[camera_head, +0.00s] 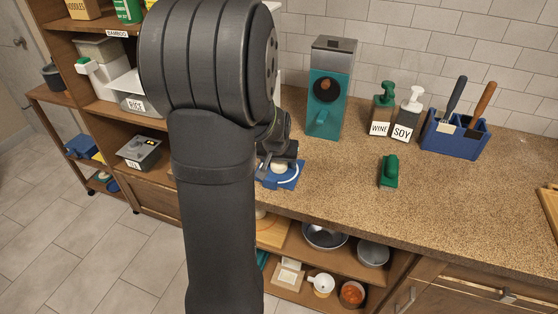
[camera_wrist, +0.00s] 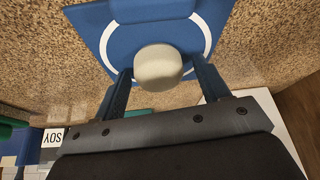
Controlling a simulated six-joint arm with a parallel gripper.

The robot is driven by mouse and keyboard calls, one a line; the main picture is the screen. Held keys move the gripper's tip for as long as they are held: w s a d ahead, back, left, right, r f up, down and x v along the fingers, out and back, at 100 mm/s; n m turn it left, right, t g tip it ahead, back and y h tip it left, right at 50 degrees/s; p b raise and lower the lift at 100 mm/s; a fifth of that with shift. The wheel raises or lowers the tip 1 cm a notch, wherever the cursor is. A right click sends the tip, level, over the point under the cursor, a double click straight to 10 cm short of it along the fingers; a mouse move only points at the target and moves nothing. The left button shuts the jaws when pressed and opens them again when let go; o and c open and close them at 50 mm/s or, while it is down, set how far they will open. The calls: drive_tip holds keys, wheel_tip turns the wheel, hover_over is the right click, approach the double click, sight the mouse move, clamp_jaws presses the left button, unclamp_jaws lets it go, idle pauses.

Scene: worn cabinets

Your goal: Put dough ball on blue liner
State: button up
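The pale, rounded dough ball (camera_wrist: 158,66) shows in the wrist view against the blue liner (camera_wrist: 100,27), a blue square with a white ring. In the head view the dough ball (camera_head: 278,168) appears over the liner (camera_head: 291,182) on the counter, partly covered by my arm. My gripper (camera_wrist: 161,68) has one finger on each side of the ball, with a visible gap on both sides, so it is open around it. Whether the ball rests fully on the liner is hard to tell; its lower edge overlaps the liner's near side in the wrist view.
A teal machine (camera_head: 328,90) stands behind the liner. Wine (camera_head: 383,110) and soy (camera_head: 408,115) bottles and a blue utensil holder (camera_head: 455,138) stand by the wall. The front right counter is clear.

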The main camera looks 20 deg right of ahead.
drive_tip(key=shift+s+a+r, duration=0.1)
drive_tip(key=shift+r, duration=0.55)
drive_tip(key=v, duration=1.1)
drive_tip(key=shift+f, duration=0.1)
drive_tip(key=x, duration=1.2)
drive_tip(key=shift+f, duration=0.1)
drive_tip(key=shift+r, duration=0.2)
